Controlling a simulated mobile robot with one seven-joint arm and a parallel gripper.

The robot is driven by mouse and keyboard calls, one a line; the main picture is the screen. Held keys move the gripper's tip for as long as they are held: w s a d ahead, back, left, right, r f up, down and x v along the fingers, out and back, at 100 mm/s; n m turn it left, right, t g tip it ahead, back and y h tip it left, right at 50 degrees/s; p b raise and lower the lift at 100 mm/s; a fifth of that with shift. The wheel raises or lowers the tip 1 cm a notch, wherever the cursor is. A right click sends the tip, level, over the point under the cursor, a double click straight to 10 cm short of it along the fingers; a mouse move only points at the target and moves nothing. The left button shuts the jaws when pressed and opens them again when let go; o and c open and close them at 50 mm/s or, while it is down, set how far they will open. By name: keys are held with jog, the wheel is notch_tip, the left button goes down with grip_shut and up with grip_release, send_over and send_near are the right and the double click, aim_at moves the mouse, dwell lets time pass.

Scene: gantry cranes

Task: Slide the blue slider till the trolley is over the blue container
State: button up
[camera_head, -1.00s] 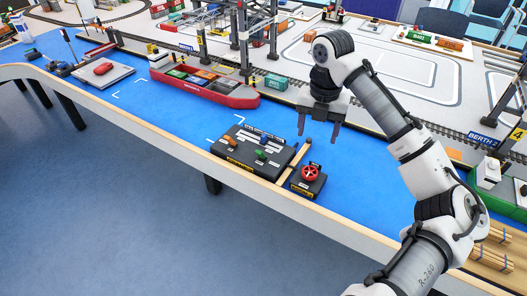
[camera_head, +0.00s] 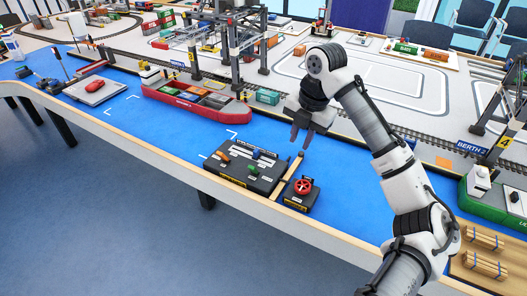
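The dark control panel (camera_head: 233,177) lies on the blue table strip near its front edge. It carries a small blue slider (camera_head: 256,154), an orange slider (camera_head: 222,157) and a green slider (camera_head: 253,168). My gripper (camera_head: 300,145) hangs above and to the right of the panel, fingers pointing down with a gap between them, empty and apart from the sliders. The gantry crane (camera_head: 236,48) stands behind the red ship (camera_head: 200,109), which holds several coloured containers. The trolley and the blue container are too small to pick out surely.
A black box with a red wheel (camera_head: 303,187) sits right of the panel, with a wooden stick (camera_head: 289,177) between them. A teal container (camera_head: 267,96) stands behind the ship. A green ship (camera_head: 490,212) lies at the right.

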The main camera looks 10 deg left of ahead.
jog(key=a+m+y, duration=0.1)
jog(key=m, duration=0.1)
jog(key=w+r+m+y, duration=0.1)
jog(key=m, duration=0.2)
jog(key=w+a+m+y+p, duration=0.1)
jog(key=m, duration=0.2)
jog(key=shift+w+a+r+t+y, duration=0.2)
jog(key=shift+a+r+t+y, duration=0.1)
jog(key=shift+a+t, duration=0.1)
grip_shut()
jog(key=m+t+y+p, duration=0.25)
jog(key=m+y, duration=0.35)
jog(key=m, duration=2.1)
send_near(258, 153)
jog(key=f+b, duration=0.1)
jog(key=b, duration=0.1)
jog(key=a+f+b, duration=0.1)
jog(key=b, duration=0.2)
jog(key=f+b, duration=0.2)
jog(key=shift+w+a, duration=0.3)
jog(key=shift+w, duration=0.1)
jog(key=shift+w+a+r+b, duration=0.1)
jog(key=shift+w+a+b, duration=0.1)
jog(key=shift+a+b, duration=0.3)
jog(key=shift+w+a+r+b, duration=0.1)
jog(key=shift+w+a+b, duration=0.1)
jog(key=shift+a, duration=0.5)
jog(key=shift+w+a+r, duration=0.15)
jog(key=shift+a, duration=0.4)
